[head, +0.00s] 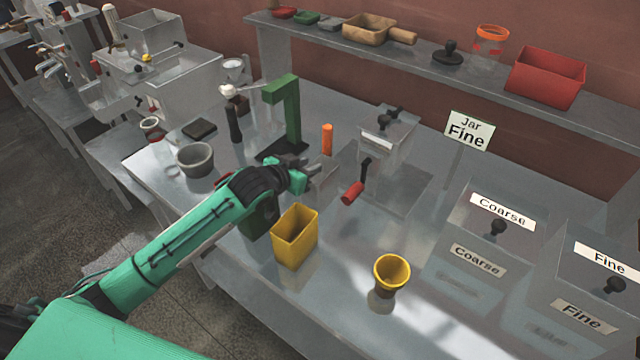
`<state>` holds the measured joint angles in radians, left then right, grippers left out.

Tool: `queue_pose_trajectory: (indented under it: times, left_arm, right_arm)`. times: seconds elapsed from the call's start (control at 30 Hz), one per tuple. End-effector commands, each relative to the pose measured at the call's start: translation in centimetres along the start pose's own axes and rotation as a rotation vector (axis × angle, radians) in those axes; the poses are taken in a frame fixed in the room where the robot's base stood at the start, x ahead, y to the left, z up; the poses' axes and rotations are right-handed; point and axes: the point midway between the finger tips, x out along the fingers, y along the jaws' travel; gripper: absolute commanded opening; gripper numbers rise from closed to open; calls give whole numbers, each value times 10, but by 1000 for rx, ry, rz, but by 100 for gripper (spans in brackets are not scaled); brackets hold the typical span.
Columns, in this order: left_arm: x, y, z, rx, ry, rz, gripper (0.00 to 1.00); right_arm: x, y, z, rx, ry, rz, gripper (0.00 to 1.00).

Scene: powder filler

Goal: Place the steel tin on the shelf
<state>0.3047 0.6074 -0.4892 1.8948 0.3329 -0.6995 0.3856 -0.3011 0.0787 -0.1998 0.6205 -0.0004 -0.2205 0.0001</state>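My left gripper (318,174) reaches in from the lower left over the bench, beside the foot of a green stand. Its grey fingers blend with the steel bench top behind them, so I cannot tell whether they are apart or hold something. I cannot clearly make out a steel tin in the head view. The shelf (470,87) is a long grey ledge along the back wall, above the bench. My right gripper is not in view.
A yellow bin (295,237) and a yellow cup (392,272) stand near the bench's front. A green stand (285,110), an orange cylinder (327,139) and a cranked hopper (388,140) are near the gripper. The shelf holds a wooden scoop (370,29) and red bin (545,76).

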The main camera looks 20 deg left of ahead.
Motion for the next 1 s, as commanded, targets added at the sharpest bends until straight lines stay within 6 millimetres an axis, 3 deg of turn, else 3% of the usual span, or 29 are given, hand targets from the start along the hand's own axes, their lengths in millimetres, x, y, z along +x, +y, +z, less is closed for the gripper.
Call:
queue_pose_trajectory:
  times: [0.17,0.43,0.6,1.0]
  left_arm:
    - [15,-1,-2,1,2,-1,28]
    - [17,-1,0,2,1,-1,28]
    - [17,-1,0,2,1,-1,0]
    - [16,-1,-2,2,2,-1,0]
  right_arm:
    - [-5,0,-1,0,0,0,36]
    - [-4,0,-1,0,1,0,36]
    - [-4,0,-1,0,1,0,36]
    - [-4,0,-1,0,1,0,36]
